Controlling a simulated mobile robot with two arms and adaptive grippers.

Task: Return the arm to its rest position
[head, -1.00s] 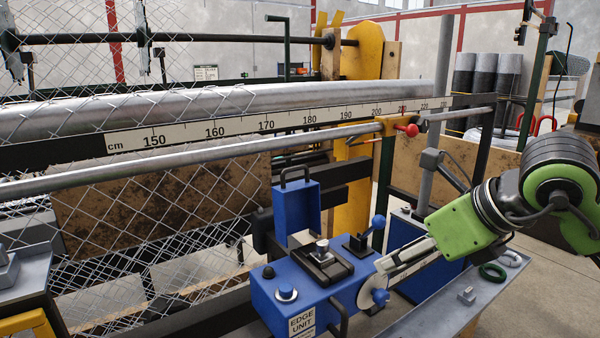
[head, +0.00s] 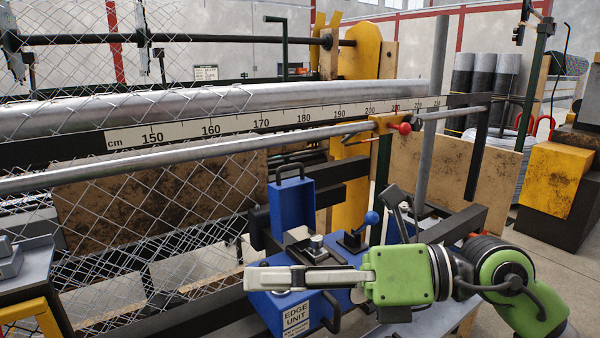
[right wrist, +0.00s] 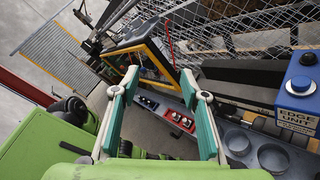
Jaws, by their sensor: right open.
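My right arm comes in from the lower right of the head view, with a green wrist and pale fingers pointing left. The right gripper (head: 252,279) is in front of the blue edge unit (head: 262,306) and covers part of it. In the right wrist view the two fingers of the right gripper (right wrist: 160,76) stand wide apart with nothing between them. The edge unit (right wrist: 297,96) is at the right edge there, apart from the fingers. My left gripper is not in view.
Chain-link mesh (head: 170,215) hangs at the left. A long rail with a ruler (head: 235,127) crosses behind the arm, with a red knob (head: 404,128). In the wrist view, a control panel (right wrist: 165,110) and a grey tray with round recesses (right wrist: 255,145) lie beyond the fingers.

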